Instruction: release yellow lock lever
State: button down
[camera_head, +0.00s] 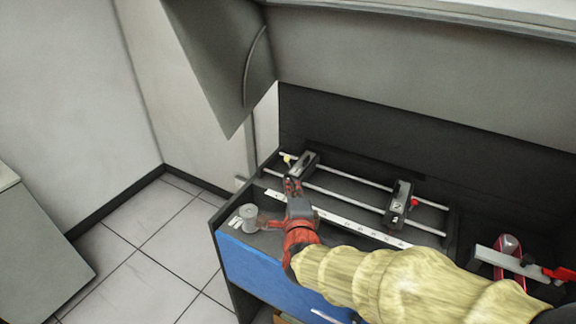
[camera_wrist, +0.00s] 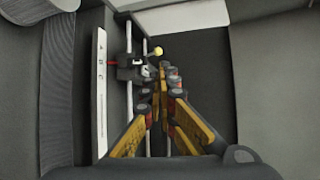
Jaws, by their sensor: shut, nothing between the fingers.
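The yellow lock lever (camera_head: 287,159) shows as a small yellow knob at the left end of the black left carriage (camera_head: 304,162), which sits on two silver rails. In the wrist view the yellow knob (camera_wrist: 159,50) stands just beyond my fingertips, beside the carriage (camera_wrist: 130,70). My gripper (camera_head: 292,184) is shut and empty, in front of the left carriage in the head view. In the wrist view my gripper (camera_wrist: 166,72) has its fingertips together, close to the carriage and the knob. I cannot tell whether they touch.
A second carriage (camera_head: 397,205) with a red knob (camera_head: 414,202) sits farther right on the rails. A white scale strip (camera_head: 365,232) runs along the front. A grey cylinder (camera_head: 248,217) stands at the left front. A grey panel (camera_head: 225,60) hangs above the left end.

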jog(key=b, duration=0.2)
send_near(288, 157)
jog(key=w, duration=0.1)
jog(key=w+f, duration=0.1)
jog(key=w, duration=0.2)
jog(key=shift+w+a+f, duration=0.15)
jog(key=shift+w+f, duration=0.1)
jog(key=shift+w, duration=0.05)
jog(key=shift+w+b, duration=0.35)
jog(key=shift+w, duration=0.4)
jog(key=shift+r, duration=0.1)
jog(key=shift+w+r+g+p, duration=0.1)
jog(key=shift+w+g+p, duration=0.1)
jog(key=shift+g+p, duration=0.15)
